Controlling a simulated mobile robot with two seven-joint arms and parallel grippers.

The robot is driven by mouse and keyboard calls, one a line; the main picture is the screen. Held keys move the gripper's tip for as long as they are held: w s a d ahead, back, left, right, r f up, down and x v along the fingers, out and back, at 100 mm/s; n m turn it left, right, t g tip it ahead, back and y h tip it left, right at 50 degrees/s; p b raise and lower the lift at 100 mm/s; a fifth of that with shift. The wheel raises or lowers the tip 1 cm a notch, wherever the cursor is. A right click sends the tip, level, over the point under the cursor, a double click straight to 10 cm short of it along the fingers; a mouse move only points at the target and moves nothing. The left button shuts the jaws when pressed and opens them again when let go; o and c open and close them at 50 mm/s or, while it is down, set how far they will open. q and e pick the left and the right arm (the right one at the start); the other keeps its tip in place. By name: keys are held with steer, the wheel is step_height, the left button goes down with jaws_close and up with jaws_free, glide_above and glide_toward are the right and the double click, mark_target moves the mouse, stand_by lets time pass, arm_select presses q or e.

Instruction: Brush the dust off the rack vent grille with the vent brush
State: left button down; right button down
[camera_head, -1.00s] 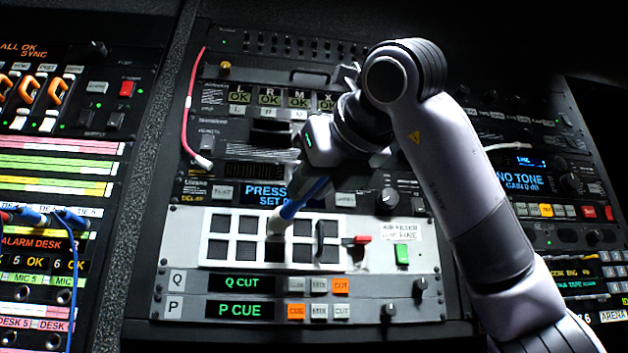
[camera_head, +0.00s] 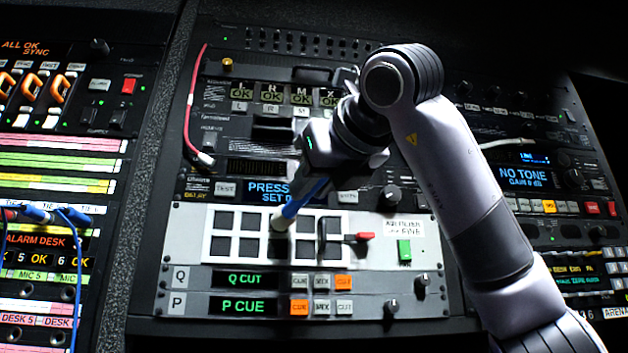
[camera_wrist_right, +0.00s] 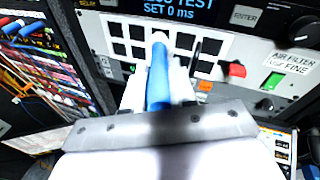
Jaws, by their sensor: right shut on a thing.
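The vent brush (camera_head: 292,207) has a blue handle and a pale tip. My right gripper (camera_head: 316,182) is shut on its handle, and the brush slants down and left. The rack vent grille (camera_head: 208,235) is a white panel with two rows of dark square openings. The brush tip overlaps the middle of the grille, partly covering openings; whether it touches is hard to tell. The brush also shows in the right wrist view (camera_wrist_right: 157,78), its tip against the upper row of the grille (camera_wrist_right: 215,45). No dust can be made out clearly. My left gripper is not seen.
A red cable (camera_head: 188,110) hangs at left. Blue patch cables (camera_head: 72,216) are farther left.

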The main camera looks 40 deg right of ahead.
steer(key=shift+w, duration=0.1)
step_height(320, 180, down, 4)
steer(key=b, duration=0.4)
step_height(320, 180, up, 4)
steer(key=p, duration=0.4)
steer(key=shift+r, duration=0.1)
step_height(320, 180, down, 4)
steer(key=b, duration=0.4)
step_height(320, 180, up, 4)
steer(key=p, duration=0.4)
